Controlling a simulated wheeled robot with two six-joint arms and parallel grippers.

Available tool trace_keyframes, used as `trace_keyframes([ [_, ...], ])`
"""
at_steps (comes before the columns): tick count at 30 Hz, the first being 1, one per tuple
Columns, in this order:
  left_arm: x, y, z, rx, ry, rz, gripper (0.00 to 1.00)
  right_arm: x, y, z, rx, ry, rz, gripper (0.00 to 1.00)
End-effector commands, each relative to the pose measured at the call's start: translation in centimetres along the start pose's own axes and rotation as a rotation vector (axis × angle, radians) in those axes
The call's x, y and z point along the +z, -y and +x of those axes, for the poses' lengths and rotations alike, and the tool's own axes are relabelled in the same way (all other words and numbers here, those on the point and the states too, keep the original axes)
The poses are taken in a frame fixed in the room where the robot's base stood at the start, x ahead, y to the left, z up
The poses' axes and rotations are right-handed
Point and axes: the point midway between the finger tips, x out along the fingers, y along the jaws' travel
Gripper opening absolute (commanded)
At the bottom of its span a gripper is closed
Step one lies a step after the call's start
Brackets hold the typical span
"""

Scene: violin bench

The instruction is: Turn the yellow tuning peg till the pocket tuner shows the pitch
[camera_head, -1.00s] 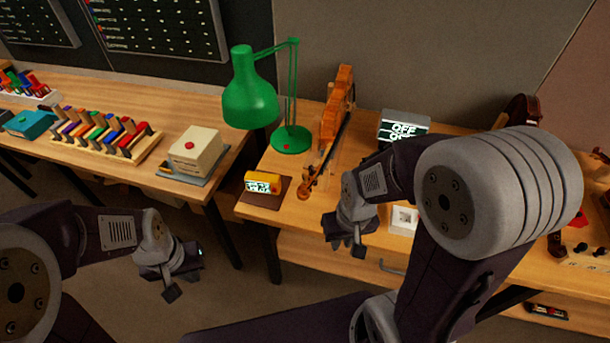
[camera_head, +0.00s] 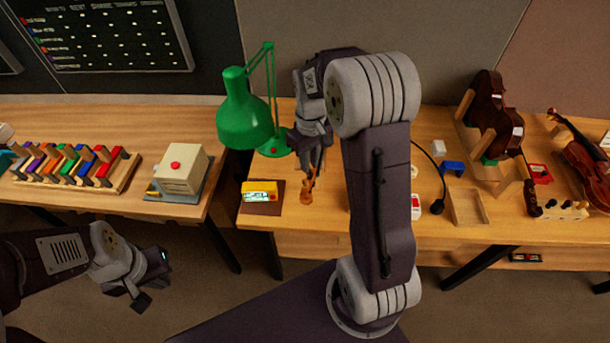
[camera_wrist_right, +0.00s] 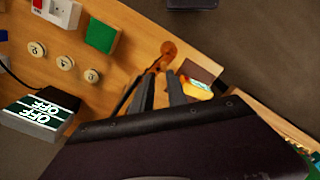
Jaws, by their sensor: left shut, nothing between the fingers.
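The orange-brown violin shows only its scroll end (camera_head: 307,193) in the head view, as my right arm hides most of it. In the right wrist view the scroll (camera_wrist_right: 168,48) is just beyond my fingertips. I cannot make out the yellow tuning peg. My right gripper (camera_head: 315,160) is over the violin's neck end. In the right wrist view its fingers (camera_wrist_right: 161,80) are apart, with nothing clearly held. The yellow pocket tuner (camera_head: 259,190) stands on a brown mat left of the scroll; its lit screen is too small to read. My left gripper (camera_head: 135,283) is shut and empty, away from the benches.
A green lamp (camera_head: 245,115) stands close left of my right gripper. A darker violin (camera_head: 494,115) stands in a wooden holder at the right.

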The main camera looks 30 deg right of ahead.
Motion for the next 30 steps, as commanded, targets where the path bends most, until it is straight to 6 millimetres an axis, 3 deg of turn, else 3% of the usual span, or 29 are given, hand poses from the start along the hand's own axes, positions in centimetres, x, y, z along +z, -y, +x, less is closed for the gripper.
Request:
trace_keyframes([
  [6,-0.1,0.0,-0.9,0.0,0.0,0.0,0.0,0.1,0.1,4.4,-0.003,0.006,-0.001,0.19],
  [12,-0.2,0.0,-1.5,0.0,-0.001,0.0,0.0,0.1,0.1,7.5,-0.001,0.002,-0.001,0.19],
  [22,-0.2,0.0,-1.5,0.0,-0.001,0.0,0.0,0.0,0.1,8.3,0.0,-0.001,-0.001,0.19],
  [24,-0.2,0.0,-1.5,0.0,-0.001,0.0,0.0,0.0,0.1,8.3,0.0,-0.001,-0.001,0.02],
  [30,-0.2,0.0,-1.5,0.0,-0.001,0.0,0.0,0.0,0.1,8.3,0.0,-0.002,0.0,0.0],
])
